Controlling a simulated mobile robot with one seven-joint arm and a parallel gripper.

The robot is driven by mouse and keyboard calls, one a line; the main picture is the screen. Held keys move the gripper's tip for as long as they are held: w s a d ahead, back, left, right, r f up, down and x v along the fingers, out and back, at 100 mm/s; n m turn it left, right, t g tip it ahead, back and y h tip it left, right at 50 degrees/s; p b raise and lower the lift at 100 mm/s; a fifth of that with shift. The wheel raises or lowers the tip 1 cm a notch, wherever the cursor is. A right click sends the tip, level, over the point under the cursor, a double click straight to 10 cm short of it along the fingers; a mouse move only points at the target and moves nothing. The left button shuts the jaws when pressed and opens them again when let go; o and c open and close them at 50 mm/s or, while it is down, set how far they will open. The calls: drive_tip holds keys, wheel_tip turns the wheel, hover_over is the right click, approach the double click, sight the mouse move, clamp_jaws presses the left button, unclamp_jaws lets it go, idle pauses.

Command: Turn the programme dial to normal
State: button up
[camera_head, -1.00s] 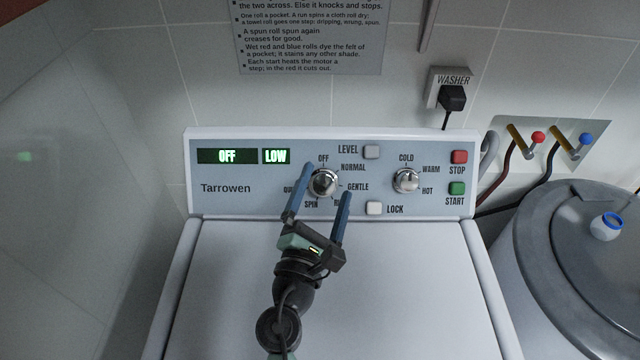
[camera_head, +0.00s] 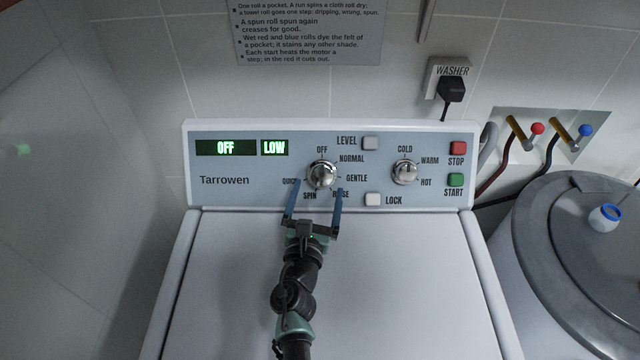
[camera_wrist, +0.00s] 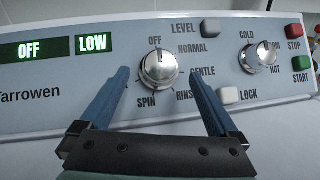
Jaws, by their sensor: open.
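The programme dial (camera_head: 322,174) is a round silver knob on the washer's panel, ringed by OFF, NORMAL, GENTLE, RINSE, SPIN and QUICK. In the wrist view the dial (camera_wrist: 159,69) shows its mark at the top, towards OFF. The display (camera_head: 226,148) reads OFF and the one beside it LOW. My gripper (camera_head: 318,186) is open, its blue fingers apart below and to either side of the dial. In the wrist view my gripper (camera_wrist: 158,80) frames the dial with its fingertips; I see no contact.
The temperature dial (camera_head: 405,172) is to the right, with the red STOP button (camera_head: 458,148) and green START button (camera_head: 456,180) beyond it. The LEVEL button (camera_head: 370,143) and LOCK button (camera_head: 373,199) are close to the programme dial. A grey drum (camera_head: 560,250) stands at the right.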

sight(320, 177)
drive_tip(key=shift+w+d+b, duration=0.15)
drive_tip(key=shift+w, duration=0.7)
drive_tip(key=shift+w+d+b, duration=0.15)
drive_tip(key=shift+w, duration=0.65)
drive_tip(key=c, duration=1.4)
drive_tip(key=shift+o, duration=0.2)
drive_tip(key=shift+r+m, duration=0.1)
drive_tip(key=shift+m, duration=0.2)
drive_tip(key=shift+a+m+h+p, duration=0.15)
drive_tip(key=shift+m+h+p, duration=0.3)
drive_tip(key=shift+m+h, duration=0.2)
drive_tip(key=m+h, duration=0.1)
drive_tip(key=m+g, duration=0.1)
drive_tip(key=m, duration=0.1)
drive_tip(key=shift+a+g+h, duration=0.15)
drive_tip(key=shift+g+h, duration=0.15)
drive_tip(key=shift+h, duration=0.05)
drive_tip(key=m+g+h, duration=0.1)
drive_tip(key=m+g, duration=0.1)
drive_tip(key=m, duration=0.1)
drive_tip(key=m+g+h, duration=0.1)
drive_tip(key=m+g, duration=0.1)
drive_tip(key=m, duration=0.2)
drive_tip(key=shift+w+a+r+m+h, duration=0.1)
drive_tip(key=shift+w+r+m+h, duration=0.15)
drive_tip(key=shift+h, duration=0.15)
